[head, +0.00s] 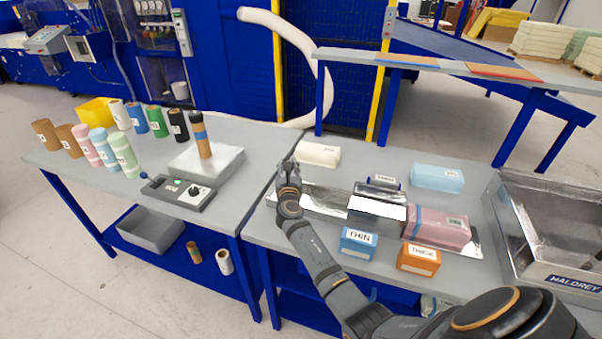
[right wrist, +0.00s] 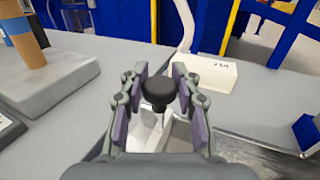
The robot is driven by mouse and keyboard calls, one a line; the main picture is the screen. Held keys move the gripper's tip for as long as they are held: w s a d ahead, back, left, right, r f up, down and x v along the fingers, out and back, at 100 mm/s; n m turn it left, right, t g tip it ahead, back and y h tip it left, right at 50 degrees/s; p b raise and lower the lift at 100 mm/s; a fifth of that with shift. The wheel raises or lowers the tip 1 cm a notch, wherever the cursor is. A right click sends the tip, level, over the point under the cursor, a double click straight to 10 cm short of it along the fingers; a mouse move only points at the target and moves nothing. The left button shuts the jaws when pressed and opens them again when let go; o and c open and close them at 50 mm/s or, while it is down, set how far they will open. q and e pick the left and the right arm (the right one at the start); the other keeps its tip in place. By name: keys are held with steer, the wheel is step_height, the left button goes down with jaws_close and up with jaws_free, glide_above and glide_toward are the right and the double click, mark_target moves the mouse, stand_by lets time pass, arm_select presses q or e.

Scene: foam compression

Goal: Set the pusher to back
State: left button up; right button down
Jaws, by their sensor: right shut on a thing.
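My right gripper (head: 288,172) is at the left end of the metal channel (head: 325,202) on the right-hand table. In the right wrist view its two fingers (right wrist: 160,95) are shut on a black round knob (right wrist: 158,88), the pusher's handle. A pale metal part shows under the knob, partly hidden by the gripper. In the head view the gripper hides the knob. My left gripper is not in view.
A cream block (head: 318,154) lies just behind the gripper, also in the right wrist view (right wrist: 208,76). Blue THIN (head: 357,243) and orange THICK (head: 418,259) blocks sit in front of the channel. A light blue block (head: 437,178) lies behind it. A metal bin (head: 575,280) stands right.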

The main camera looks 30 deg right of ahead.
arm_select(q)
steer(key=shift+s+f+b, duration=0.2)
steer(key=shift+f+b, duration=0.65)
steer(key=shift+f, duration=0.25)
arm_select(e)
steer(key=w+a, duration=0.1)
steer(key=w, duration=0.1)
steer(key=w+a, duration=0.1)
steer(key=a, duration=0.1)
steer(key=shift+w+a+f, duration=0.15)
steer(key=shift+w, duration=0.2)
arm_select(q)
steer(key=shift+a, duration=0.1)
arm_select(e)
steer(key=c, duration=1.4)
jaws_free()
steer(key=o, duration=0.4)
steer(key=shift+w+a, duration=0.15)
steer(key=shift+a, duration=0.1)
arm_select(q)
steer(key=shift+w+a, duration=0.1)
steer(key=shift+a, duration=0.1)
arm_select(e)
steer(key=shift+o, duration=0.2)
steer(key=shift+d, duration=0.1)
